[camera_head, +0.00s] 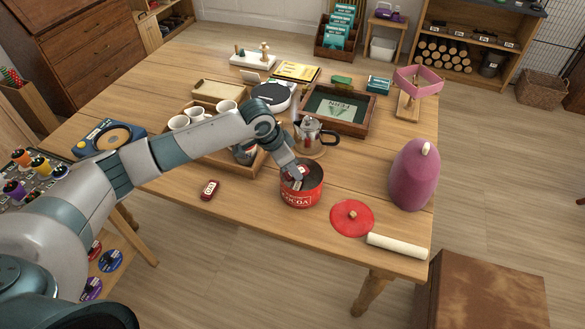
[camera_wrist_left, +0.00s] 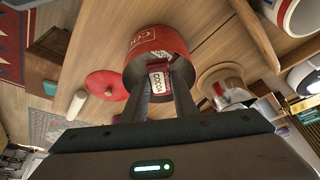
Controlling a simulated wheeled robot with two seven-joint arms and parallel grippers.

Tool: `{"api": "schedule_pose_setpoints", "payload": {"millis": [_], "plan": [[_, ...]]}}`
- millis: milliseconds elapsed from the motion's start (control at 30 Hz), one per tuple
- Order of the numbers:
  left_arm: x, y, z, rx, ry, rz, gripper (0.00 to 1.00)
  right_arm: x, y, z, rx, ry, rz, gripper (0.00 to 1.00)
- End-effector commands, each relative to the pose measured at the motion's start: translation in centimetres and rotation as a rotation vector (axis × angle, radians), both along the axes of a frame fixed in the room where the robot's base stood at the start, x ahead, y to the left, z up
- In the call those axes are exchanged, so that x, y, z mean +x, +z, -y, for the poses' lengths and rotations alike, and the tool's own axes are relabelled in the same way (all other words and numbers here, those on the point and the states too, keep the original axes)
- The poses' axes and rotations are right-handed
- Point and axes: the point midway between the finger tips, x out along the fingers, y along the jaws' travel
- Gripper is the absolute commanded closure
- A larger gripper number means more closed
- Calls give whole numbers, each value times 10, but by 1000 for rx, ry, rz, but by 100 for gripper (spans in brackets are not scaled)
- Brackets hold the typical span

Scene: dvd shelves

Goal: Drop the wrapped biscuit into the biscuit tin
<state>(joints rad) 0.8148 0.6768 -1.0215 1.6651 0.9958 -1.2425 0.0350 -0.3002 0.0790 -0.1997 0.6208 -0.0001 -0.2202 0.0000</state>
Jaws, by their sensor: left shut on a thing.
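The biscuit tin (camera_head: 301,196) is round, red and open, with lettering on its side, near the front edge of the table. It also shows in the left wrist view (camera_wrist_left: 150,42). My left gripper (camera_head: 296,174) points down at the mouth of the tin. It is shut on a wrapped biscuit (camera_wrist_left: 158,80), red with a white label, which is at the tin's opening. Whether the biscuit touches the tin inside, I cannot tell. A second red wrapped packet (camera_head: 209,190) lies on the table left of the tin. My right gripper is not in view.
A red round lid (camera_head: 352,217) and a pale roll (camera_head: 397,246) lie right of the tin. A purple rounded object (camera_head: 414,174) stands further right. A coffee pot (camera_head: 312,137) is just behind the tin. A tray with mugs (camera_head: 179,122) stands behind my arm.

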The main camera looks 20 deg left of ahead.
Motion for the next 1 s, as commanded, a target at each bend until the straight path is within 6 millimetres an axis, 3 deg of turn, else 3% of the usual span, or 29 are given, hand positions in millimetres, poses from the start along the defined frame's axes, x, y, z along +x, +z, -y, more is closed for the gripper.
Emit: {"api": "schedule_pose_setpoints", "payload": {"millis": [167,200,267,667,1000], "plan": [[0,1,0,0,0,0,95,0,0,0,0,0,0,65],[0,1,0,0,0,0,65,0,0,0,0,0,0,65],[0,1,0,0,0,0,53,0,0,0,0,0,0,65],[0,3,-1,1,0,1,53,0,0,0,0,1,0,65],[-10,35,-11,0,-1,4,53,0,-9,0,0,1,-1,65]]}}
